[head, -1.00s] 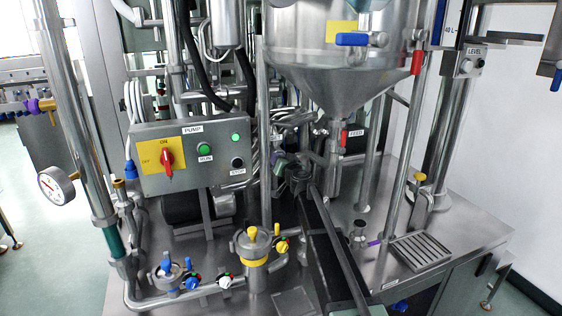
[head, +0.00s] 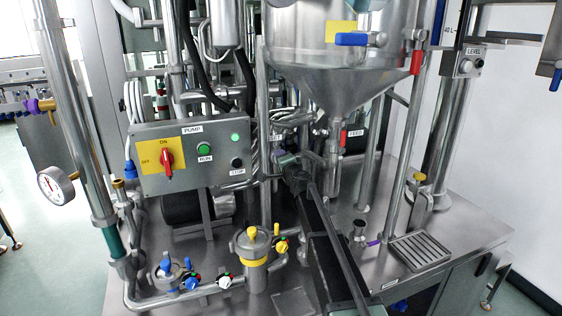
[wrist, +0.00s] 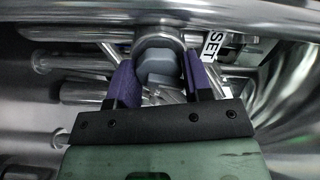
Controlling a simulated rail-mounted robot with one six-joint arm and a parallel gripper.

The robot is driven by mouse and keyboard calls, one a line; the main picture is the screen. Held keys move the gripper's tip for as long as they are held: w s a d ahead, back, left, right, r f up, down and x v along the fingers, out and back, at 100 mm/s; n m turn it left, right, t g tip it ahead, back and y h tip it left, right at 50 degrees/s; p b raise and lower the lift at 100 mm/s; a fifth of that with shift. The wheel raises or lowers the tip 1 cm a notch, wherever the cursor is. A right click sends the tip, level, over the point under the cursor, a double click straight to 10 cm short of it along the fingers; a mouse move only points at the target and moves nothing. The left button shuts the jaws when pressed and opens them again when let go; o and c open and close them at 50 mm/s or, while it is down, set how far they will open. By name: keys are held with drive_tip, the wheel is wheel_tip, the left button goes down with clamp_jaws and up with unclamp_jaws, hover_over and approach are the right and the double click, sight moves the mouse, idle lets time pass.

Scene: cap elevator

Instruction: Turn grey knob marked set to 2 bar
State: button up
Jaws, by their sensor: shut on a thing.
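The grey knob (wrist: 154,68) sits in a round metal collar at the top middle of the wrist view. My gripper (wrist: 158,74) has one purple finger on each side of it and is shut on it. A white label reading SET (wrist: 211,45) is just right of the knob, tilted. In the head view my gripper (head: 286,160) is among the pipes below the hopper, and it and my wrist hide the knob there. I cannot read a pressure value or the knob's pointer.
The pump box (head: 190,157) with a red switch stands left of my gripper. The steel hopper (head: 340,70) hangs above it, with a red-handled feed valve (head: 344,137) to the right. A round gauge (head: 56,186) is at far left. Pipes crowd the knob closely.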

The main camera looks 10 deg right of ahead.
drive_tip(key=shift+s+m, duration=0.1)
drive_tip(key=shift+m, duration=1.1)
drive_tip(key=o, duration=0.9)
drive_tip(key=s, duration=0.3)
drive_tip(key=s+d, duration=0.1)
drive_tip(key=s, duration=0.3)
drive_tip(key=s+d, duration=0.1)
drive_tip(key=s, duration=0.2)
drive_tip(key=shift+s+d, duration=0.1)
drive_tip(key=shift+s, duration=0.15)
